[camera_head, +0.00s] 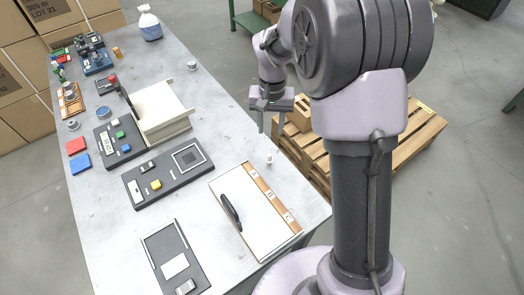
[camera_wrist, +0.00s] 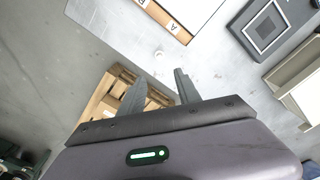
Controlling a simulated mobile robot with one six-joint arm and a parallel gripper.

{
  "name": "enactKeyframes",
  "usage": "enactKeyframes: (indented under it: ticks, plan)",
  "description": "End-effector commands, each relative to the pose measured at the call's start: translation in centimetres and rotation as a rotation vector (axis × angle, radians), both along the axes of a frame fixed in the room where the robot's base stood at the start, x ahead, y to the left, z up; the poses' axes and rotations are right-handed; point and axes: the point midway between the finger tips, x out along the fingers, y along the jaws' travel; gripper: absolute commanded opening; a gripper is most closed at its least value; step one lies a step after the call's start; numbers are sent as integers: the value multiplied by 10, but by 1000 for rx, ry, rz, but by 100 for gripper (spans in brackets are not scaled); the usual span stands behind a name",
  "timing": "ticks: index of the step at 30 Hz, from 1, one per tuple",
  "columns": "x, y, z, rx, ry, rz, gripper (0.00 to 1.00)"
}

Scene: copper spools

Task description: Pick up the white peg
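The white peg (camera_head: 268,159) is a small white piece standing on the grey table near its right edge, beyond the lettered board. It also shows in the wrist view (camera_wrist: 159,55), small and pale against the grey top, a little beyond the fingertips. My gripper (camera_head: 272,128) is above and beyond the peg in the head view, near the table's right edge. Its two fingers are apart with nothing between them, as the wrist view (camera_wrist: 160,76) also shows.
A white board (camera_head: 245,222) with lettered wooden strip and black handle lies near the peg. A dark panel with a yellow button (camera_head: 168,172) is to its left. A wooden pallet (camera_head: 402,152) stands on the floor beside the table. Bare tabletop surrounds the peg.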

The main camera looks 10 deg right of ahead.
Motion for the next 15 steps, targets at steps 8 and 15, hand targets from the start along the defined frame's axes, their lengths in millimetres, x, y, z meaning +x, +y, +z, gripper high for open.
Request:
enactKeyframes:
  ticks: [8,15]
  plan:
    - [-1,0,-86,1,3,0,40]
    - [-2,0,-111,0,0,0,40]
